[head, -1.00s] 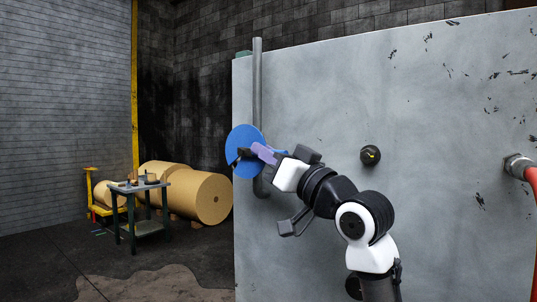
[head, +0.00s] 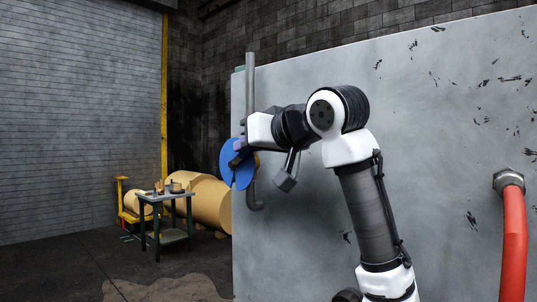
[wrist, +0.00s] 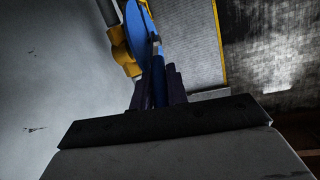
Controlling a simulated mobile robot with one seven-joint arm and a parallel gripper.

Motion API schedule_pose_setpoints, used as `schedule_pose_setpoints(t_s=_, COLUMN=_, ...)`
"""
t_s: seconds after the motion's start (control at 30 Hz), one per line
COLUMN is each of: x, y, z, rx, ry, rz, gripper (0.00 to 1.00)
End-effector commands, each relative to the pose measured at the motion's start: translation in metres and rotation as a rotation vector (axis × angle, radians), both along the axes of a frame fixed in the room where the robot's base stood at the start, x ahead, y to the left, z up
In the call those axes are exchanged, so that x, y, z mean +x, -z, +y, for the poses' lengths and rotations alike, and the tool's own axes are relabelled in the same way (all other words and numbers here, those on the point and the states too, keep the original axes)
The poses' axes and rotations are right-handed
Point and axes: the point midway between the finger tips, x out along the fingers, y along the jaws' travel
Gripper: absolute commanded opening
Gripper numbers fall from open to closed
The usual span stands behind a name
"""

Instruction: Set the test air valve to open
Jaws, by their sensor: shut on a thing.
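The test air valve shows as a blue round plate (head: 236,168) beside a vertical grey pipe (head: 250,95) at the panel's left edge. In the wrist view the blue plate (wrist: 137,28) is seen nearly edge-on, with a brass-coloured valve body (wrist: 122,48) behind it. A narrow blue lever (wrist: 158,82) runs from the plate towards my gripper. My gripper (wrist: 160,88) is shut on this blue lever, its dark fingers on either side. In the head view my gripper (head: 239,148) is at the plate, its fingertips partly hidden. The lever's full angle is hard to read.
A large grey panel (head: 430,90) fills the right side. A red hose (head: 513,235) hangs from a fitting on it. Behind to the left stand a small work table (head: 165,197), brown paper rolls (head: 211,203) and a yellow cart (head: 124,200).

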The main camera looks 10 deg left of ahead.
Motion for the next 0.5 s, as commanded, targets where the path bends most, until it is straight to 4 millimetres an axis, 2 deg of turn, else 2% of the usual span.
schedule_pose_setpoints(t_s=0.13, x=0.002, y=-0.01, z=0.013, rx=-0.111, ry=-0.001, rz=0.083, gripper=0.0)
schedule_pose_setpoints(t_s=0.5, x=0.011, y=-0.021, z=0.025, rx=-0.332, ry=0.0, rz=0.244, gripper=0.0)
